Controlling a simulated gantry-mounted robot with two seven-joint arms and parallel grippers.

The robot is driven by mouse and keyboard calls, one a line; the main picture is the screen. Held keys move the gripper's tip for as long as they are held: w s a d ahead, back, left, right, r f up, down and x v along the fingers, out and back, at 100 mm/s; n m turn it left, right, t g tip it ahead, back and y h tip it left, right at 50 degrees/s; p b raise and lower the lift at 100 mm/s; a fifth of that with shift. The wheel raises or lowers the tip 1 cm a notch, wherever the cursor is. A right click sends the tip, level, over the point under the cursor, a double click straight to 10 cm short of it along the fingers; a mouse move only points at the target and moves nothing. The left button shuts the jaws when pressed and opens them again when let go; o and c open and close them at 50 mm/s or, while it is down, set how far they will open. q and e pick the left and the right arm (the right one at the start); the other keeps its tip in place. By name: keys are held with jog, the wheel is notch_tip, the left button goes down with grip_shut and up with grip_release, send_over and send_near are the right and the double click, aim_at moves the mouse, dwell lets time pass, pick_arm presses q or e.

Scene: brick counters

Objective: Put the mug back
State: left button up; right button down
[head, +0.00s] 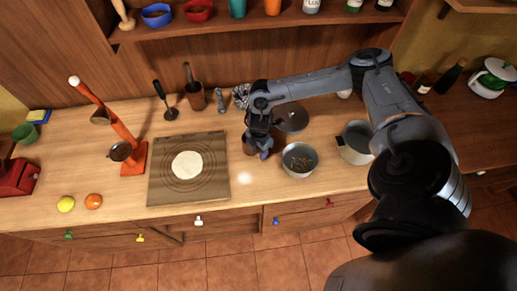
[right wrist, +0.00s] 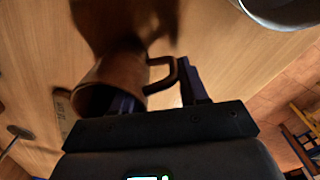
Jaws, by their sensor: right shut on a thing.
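The brown mug (right wrist: 105,76) shows in the right wrist view, with its handle toward the right. My right gripper (right wrist: 158,96) is at the mug, one finger against the body near the rim and the other beyond the handle. It is shut on the mug. In the head view the right gripper (head: 262,146) is low over the counter between the board and the metal pot, and partly covers the mug (head: 248,147). Whether the mug touches the counter is hard to tell. My left gripper is not in view.
A board with dough (head: 160,193) lies left of the mug, and a metal pot (head: 299,170) stands close on its right. Another pot (head: 350,158) is farther right. A wooden shelf (head: 225,29) holds bowls, cups and bottles. An orange stand (head: 133,159) is at left.

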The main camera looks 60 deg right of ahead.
jog(key=shift+f, duration=0.2)
jog(key=c, duration=0.5)
grip_release()
